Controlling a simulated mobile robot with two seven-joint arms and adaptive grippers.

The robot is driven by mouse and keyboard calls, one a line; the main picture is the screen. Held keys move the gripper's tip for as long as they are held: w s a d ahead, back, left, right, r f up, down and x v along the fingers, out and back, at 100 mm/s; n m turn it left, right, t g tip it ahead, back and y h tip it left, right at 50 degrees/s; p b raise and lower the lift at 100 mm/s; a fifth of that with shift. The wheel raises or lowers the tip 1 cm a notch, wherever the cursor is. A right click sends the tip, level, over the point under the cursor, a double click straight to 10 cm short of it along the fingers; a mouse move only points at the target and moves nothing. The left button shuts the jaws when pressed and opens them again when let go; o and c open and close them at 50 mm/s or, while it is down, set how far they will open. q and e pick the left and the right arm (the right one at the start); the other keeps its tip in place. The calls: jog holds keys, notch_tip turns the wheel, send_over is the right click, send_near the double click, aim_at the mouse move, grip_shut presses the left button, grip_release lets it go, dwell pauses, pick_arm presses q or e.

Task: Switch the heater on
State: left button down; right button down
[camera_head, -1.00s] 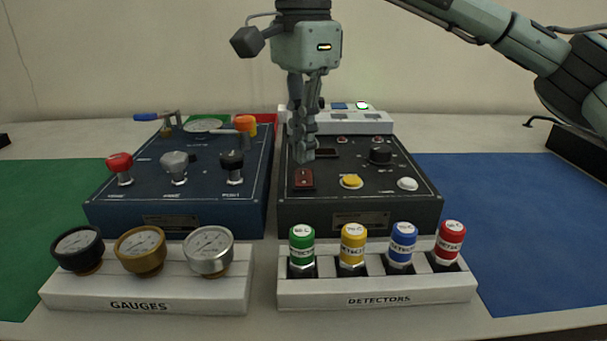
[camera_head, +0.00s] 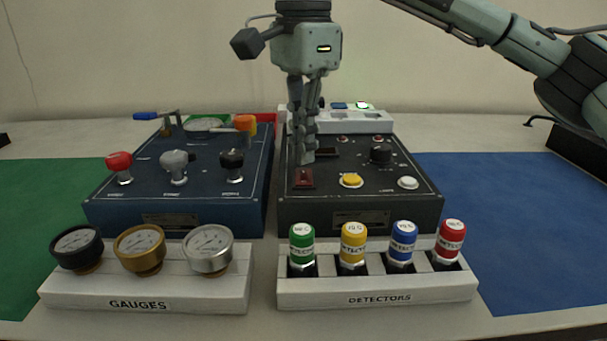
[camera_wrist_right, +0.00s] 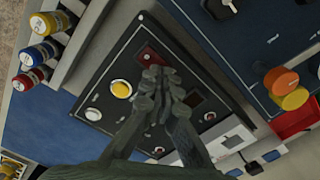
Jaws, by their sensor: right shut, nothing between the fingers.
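A dark red rocker switch (camera_head: 304,179) sits at the front left of the black control panel (camera_head: 337,212). I take it for the heater switch; its label is not readable. My right gripper (camera_head: 303,160) is shut and empty, pointing down with its fingertips just behind the switch. In the right wrist view the fingertips (camera_wrist_right: 158,75) are close beside the red switch (camera_wrist_right: 149,56) and partly cover it. I cannot tell whether they touch it. My left gripper is not in view.
The panel also carries a yellow button (camera_head: 351,181), a white button (camera_head: 408,183) and a black knob (camera_head: 381,155). A blue valve box (camera_head: 180,205) stands left. The gauge rack (camera_head: 200,298) and detector rack (camera_head: 320,297) are in front. The blue mat (camera_head: 510,220) is clear.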

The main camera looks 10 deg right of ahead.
aim_at(303, 171)
jog(key=shift+f+b, duration=0.5)
jog(key=shift+f, duration=0.35)
jog(key=shift+r, duration=0.1)
dwell(0.3)
jog(key=shift+r+p, duration=2.75)
jog(key=shift+r, duration=0.7)
jog(key=shift+f, duration=0.1)
